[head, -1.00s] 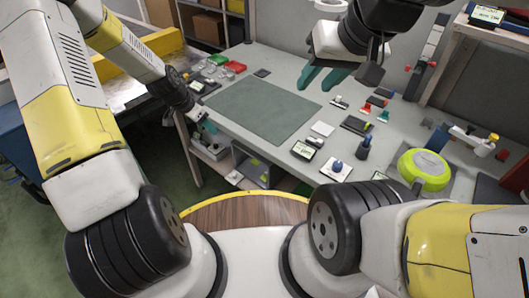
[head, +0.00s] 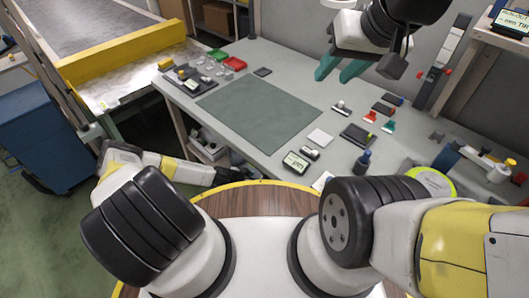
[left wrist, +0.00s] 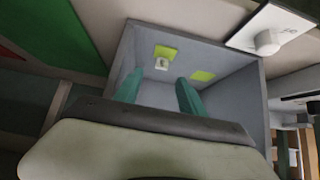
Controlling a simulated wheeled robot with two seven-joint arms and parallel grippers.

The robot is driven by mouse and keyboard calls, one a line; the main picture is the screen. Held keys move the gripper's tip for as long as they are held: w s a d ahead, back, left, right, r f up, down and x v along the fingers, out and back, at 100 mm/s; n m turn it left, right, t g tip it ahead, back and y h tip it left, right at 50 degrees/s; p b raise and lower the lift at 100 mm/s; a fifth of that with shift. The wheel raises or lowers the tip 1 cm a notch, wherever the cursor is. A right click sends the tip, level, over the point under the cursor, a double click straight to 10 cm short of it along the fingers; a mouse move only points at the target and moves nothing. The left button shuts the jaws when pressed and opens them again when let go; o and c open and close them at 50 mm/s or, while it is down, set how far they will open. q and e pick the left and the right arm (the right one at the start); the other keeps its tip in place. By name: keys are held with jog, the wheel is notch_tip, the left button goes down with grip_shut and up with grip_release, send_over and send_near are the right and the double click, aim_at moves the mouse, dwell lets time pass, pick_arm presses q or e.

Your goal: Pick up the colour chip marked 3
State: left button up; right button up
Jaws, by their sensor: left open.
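In the left wrist view, two yellow-green squares, one on the left (left wrist: 166,51) and one on the right (left wrist: 203,75), show inside a grey open box (left wrist: 237,98). A small white piece (left wrist: 161,64) is at the left square's lower edge. No number is legible on either square, so I cannot tell which is marked 3. My left gripper (left wrist: 160,86) is open, its teal fingers apart at the box opening, with nothing visible between them. In the head view the left gripper is hidden below the table edge. My right gripper (head: 338,72) is open and empty over the table's back.
The table (head: 285,68) carries a dark green mat (head: 260,112), red trays and several small tools. A white dial unit (left wrist: 268,38) sits by the box's upper right corner. A blue cabinet (head: 45,140) and the conveyor (head: 85,45) stand at the left.

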pick_arm(q)
jog(key=x, duration=0.7)
jog(key=shift+w+f, duration=0.15)
jog(key=shift+w, duration=0.05)
grip_shut()
